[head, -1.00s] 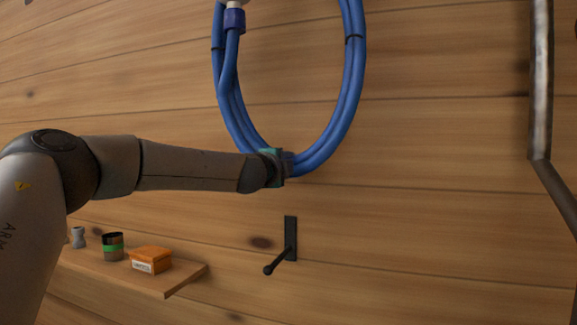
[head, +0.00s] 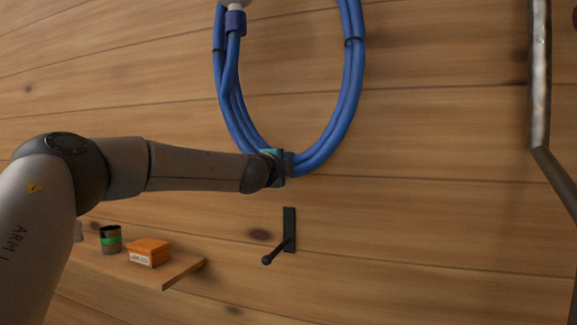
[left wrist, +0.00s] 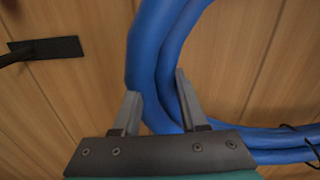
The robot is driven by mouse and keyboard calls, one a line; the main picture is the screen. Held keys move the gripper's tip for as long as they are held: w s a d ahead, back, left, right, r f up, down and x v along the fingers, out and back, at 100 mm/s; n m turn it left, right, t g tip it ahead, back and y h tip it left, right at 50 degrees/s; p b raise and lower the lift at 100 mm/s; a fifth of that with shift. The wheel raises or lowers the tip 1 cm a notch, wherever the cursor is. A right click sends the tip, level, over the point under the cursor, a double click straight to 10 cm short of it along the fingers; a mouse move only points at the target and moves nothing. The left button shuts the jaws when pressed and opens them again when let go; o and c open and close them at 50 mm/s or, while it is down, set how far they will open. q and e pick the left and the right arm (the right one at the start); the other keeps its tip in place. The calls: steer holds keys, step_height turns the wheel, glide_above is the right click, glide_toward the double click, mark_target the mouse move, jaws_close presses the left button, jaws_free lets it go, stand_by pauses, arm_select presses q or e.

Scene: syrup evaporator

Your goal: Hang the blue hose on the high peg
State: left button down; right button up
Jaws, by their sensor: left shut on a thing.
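The blue hose (head: 353,90) is a coil with dark bands and a purple collar by a pale end fitting. Its top is cut off by the upper edge of the head view. My left gripper (head: 283,166) is shut on the bottom of the coil. In the left wrist view the fingers (left wrist: 156,84) sit on both sides of the blue hose strands (left wrist: 152,60). A black peg (head: 279,246) on a wall plate is below the gripper and apart from the hose. It also shows at left in the left wrist view (left wrist: 50,48). My right gripper is out of view.
A wooden shelf (head: 180,273) at lower left holds an orange box (head: 149,251) and a dark can with a green band (head: 110,239). A metal pipe (head: 540,80) runs down the right side. The plank wall (head: 440,200) between is bare.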

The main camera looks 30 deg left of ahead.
arm_select(q)
steer(key=shift+r, duration=0.3)
steer(key=shift+c, duration=2)
jaws_free()
steer(key=shift+o, duration=0.6)
steer(key=shift+f, duration=0.5)
steer(key=shift+o, duration=1.4)
steer(key=shift+r, duration=0.2)
steer(key=shift+s+d, duration=0.15)
steer(key=shift+s, duration=0.35)
steer(key=v, duration=1.6)
